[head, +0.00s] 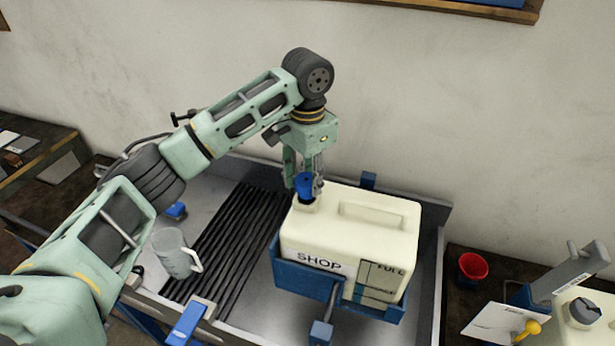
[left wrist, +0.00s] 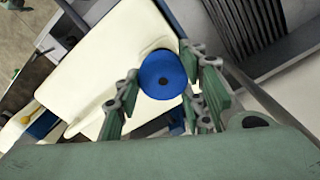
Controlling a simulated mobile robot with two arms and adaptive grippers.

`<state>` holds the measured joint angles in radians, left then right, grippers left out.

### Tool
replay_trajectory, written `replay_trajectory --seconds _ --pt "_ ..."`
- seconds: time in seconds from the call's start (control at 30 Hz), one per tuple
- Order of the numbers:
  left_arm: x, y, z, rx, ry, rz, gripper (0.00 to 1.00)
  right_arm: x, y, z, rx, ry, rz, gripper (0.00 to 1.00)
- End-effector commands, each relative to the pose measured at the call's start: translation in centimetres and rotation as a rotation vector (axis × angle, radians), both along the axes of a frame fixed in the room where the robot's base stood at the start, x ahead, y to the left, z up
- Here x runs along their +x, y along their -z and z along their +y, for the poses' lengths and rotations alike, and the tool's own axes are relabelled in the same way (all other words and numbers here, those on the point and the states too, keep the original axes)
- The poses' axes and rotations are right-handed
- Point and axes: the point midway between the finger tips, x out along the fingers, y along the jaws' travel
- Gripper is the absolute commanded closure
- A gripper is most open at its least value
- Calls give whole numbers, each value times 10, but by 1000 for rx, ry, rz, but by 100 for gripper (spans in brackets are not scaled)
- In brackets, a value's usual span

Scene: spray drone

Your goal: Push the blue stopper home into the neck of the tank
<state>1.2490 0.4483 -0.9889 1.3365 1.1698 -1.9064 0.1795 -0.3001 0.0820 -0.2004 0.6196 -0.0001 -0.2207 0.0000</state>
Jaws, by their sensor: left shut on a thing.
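The cream tank (head: 335,240), marked SHOP, sits in a blue cradle (head: 295,276) in the grey tray. The blue stopper (head: 304,184) is at the tank's neck (head: 306,203), at the upper left corner of the tank. My left gripper (head: 305,180) reaches down from above and is shut on the stopper. In the left wrist view the round blue top of the stopper (left wrist: 162,75) shows between the fingers, over the cream tank (left wrist: 125,50). How deep the stopper sits in the neck cannot be told. My right gripper is out of view.
A clear measuring jug (head: 174,252) stands left of the tank, beside a black ribbed mat (head: 225,240). A red cup (head: 472,267) and a second cream container (head: 583,320) with a dark cap are at the right. The wall is close behind.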

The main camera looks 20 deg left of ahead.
Motion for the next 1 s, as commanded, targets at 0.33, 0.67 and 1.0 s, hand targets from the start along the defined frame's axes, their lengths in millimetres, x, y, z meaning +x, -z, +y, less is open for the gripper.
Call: replay_trajectory --seconds 0.33,0.67,1.0 --pt "0 0 0 -1 0 -1 100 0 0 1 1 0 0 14" --pt "0 7 0 -1 0 0 100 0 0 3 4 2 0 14" --pt "0 16 0 0 0 0 100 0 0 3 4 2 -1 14"
